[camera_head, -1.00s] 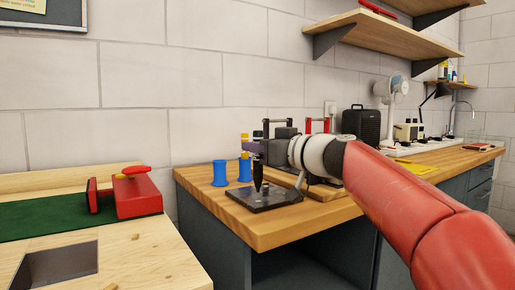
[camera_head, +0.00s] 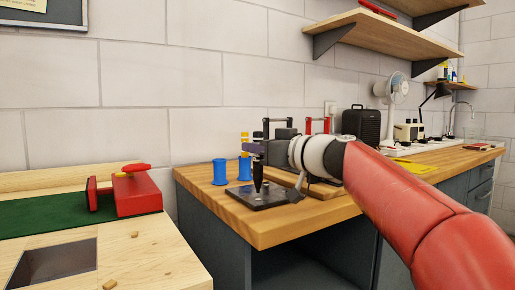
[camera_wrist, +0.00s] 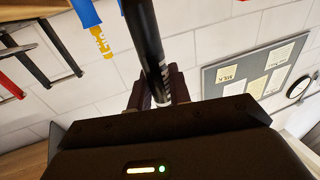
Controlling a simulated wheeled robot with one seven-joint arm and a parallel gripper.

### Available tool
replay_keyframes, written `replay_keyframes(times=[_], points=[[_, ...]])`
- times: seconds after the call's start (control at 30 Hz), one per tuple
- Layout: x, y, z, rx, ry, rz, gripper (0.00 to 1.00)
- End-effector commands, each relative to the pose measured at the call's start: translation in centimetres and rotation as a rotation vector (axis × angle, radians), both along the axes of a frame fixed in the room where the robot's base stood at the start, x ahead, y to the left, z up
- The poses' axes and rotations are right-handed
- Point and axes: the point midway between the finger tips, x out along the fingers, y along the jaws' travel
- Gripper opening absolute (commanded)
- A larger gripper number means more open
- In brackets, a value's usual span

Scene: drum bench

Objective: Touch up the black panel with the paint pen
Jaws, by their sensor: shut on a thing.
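The black panel (camera_head: 243,200) lies flat on the wooden bench (camera_head: 235,228), with a few small light marks on its surface. My gripper (camera_head: 257,158) is above the panel, shut on the dark paint pen (camera_head: 258,180). The pen points down, its tip at or just above the panel; I cannot tell if it touches. In the wrist view the black pen (camera_wrist: 148,45) sits between the two dark fingers (camera_wrist: 158,90); its tip is out of that view.
Two blue cylinders (camera_head: 219,172) stand behind the panel at the left, close to the gripper. Black and red handled frames (camera_head: 283,125) stand behind my arm.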

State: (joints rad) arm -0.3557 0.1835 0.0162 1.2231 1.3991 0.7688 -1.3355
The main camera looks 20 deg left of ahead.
Motion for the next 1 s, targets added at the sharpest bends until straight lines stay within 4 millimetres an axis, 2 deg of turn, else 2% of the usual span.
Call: replay_keyframes(times=[1.0], points=[[0.01,-0.01,-0.93,0.000,0.000,0.000,0.09]])
